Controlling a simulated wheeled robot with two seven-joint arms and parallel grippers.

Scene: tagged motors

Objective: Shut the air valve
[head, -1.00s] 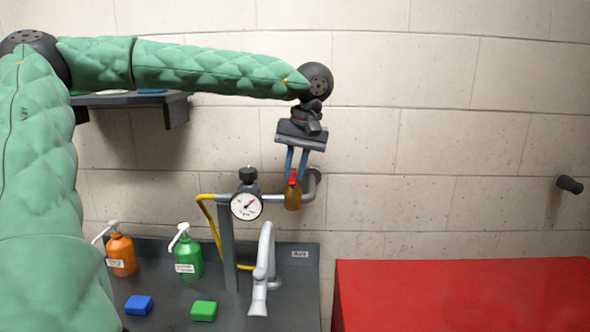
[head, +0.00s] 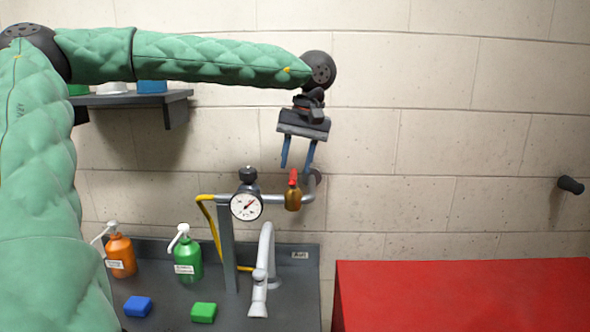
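The air valve has a brass body (head: 293,199) on the grey horizontal pipe (head: 272,199). Its red handle (head: 293,178) points upward, across the line of the pipe. My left gripper (head: 296,169) hangs from above with its two blue fingers spread apart. The fingertips are just above the handle, near its top, and nothing is held between them. Whether a finger touches the handle cannot be told. A round pressure gauge (head: 246,206) with a black knob (head: 248,174) sits on the pipe left of the valve. My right gripper is out of view.
The dark bench (head: 190,318) carries an orange bottle (head: 121,256), a green bottle (head: 187,257), a blue block (head: 138,306), a green block (head: 203,312) and a tap (head: 263,270). A yellow hose (head: 213,228) hangs from the pipe. A red surface (head: 460,295) lies right; a shelf (head: 170,103) hangs left.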

